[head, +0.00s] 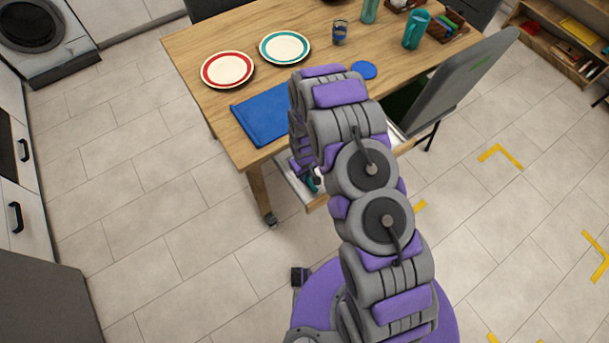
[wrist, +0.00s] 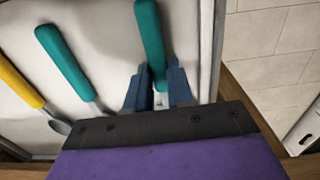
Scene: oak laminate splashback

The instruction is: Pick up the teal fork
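A white-lined drawer (wrist: 110,22) is open and holds cutlery in the wrist view. In the head view the drawer (head: 292,182) juts from under the table. A teal-handled utensil (wrist: 150,30) lies at the right, its thin neck running down to my gripper (wrist: 160,72). A second teal-handled utensil (wrist: 65,62) lies to its left. Both heads are hidden behind my gripper, so I cannot tell which is the fork. My gripper is open, its blue-grey fingers apart at the right utensil's neck. A gap shows between them; contact is unclear.
A yellow-handled spoon (wrist: 20,85) lies at the drawer's left. The drawer's right wall (wrist: 212,50) is close beside my gripper. The wooden table (head: 205,105) above carries a red-rimmed plate (head: 227,69), a teal-rimmed plate (head: 285,47) and a blue cloth (head: 262,118). A grey chair (head: 460,80) stands at right.

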